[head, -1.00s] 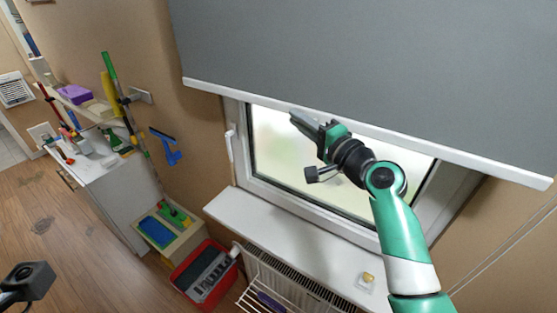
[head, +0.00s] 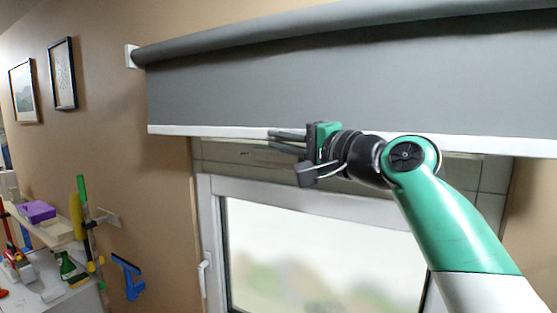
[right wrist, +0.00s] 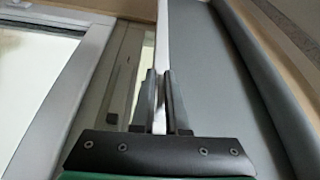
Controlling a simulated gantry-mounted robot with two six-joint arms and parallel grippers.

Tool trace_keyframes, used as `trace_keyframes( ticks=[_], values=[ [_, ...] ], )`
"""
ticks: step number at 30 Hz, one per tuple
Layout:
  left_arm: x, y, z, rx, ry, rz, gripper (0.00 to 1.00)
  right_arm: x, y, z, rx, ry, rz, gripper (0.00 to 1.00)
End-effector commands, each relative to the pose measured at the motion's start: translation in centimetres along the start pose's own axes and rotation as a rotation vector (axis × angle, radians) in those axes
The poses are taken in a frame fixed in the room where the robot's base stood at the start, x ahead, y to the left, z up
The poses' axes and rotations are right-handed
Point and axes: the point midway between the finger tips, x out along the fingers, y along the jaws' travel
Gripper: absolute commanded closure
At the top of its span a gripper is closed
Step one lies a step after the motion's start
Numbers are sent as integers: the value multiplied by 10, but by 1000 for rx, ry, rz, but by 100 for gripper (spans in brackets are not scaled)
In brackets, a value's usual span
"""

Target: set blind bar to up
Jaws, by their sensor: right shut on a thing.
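The grey roller blind (head: 320,85) hangs from its roller at the top of the head view. Its white bottom bar (head: 200,131) lies above the window frame, close to level. My right gripper (head: 272,138) is at the bar and shut on it. In the right wrist view, the bar (right wrist: 162,45) runs between the two fingers (right wrist: 160,100), with the grey fabric to its right. My left gripper is not in view.
The window (head: 320,255) below the blind is uncovered, with a white handle (head: 204,275) at its left. Two framed pictures (head: 62,75) hang on the left wall. A shelf with cleaning things and a blue squeegee (head: 128,275) are at lower left.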

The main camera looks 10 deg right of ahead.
Motion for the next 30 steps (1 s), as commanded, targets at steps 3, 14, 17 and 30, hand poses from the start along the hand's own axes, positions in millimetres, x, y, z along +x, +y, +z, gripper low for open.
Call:
trace_keyframes(
  ticks=[3,14,17,30],
  values=[
    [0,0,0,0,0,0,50,0,-2,-1,-1,4,1,100],
    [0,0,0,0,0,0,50,0,-1,-2,-1,4,3,77],
    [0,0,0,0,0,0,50,0,-1,-1,-1,4,2,60],
    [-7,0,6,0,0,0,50,-2,1,6,-1,-10,-1,60]
  ],
)
